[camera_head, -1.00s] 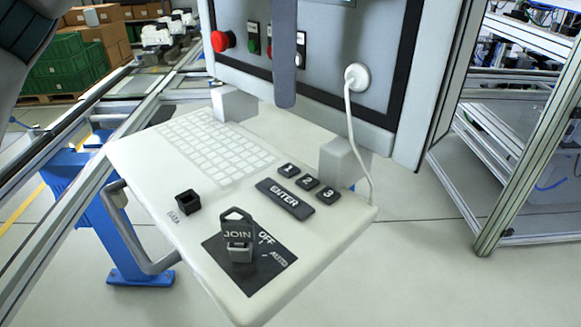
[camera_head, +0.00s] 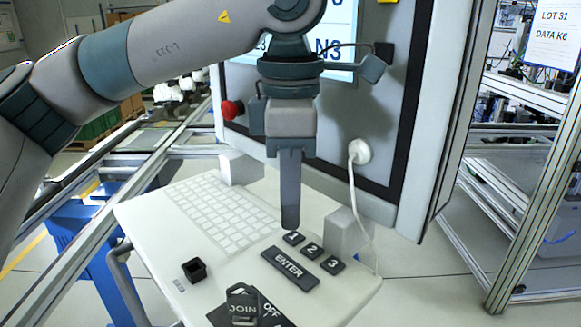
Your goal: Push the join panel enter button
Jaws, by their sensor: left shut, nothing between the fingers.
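The white join panel (camera_head: 150,222) slopes below the cabinet. Its black ENTER button (camera_head: 290,268) is a long bar at the right, just below the small keys 1, 2 and 3 (camera_head: 332,265). The JOIN key switch (camera_head: 242,308) sits at the panel's lower edge of view. My left gripper (camera_head: 290,222) is shut and empty, pointing down. Its tips are above the ENTER bar in the picture, close to key 1, whose label they partly cover; whether they touch cannot be told. My right gripper is not in view.
The cabinet with a screen (camera_head: 340,62) and a red knob (camera_head: 231,109) stands behind the panel. A white cable (camera_head: 352,195) hangs from the cabinet to the panel's right side. A metal frame rack (camera_head: 530,200) stands at the right.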

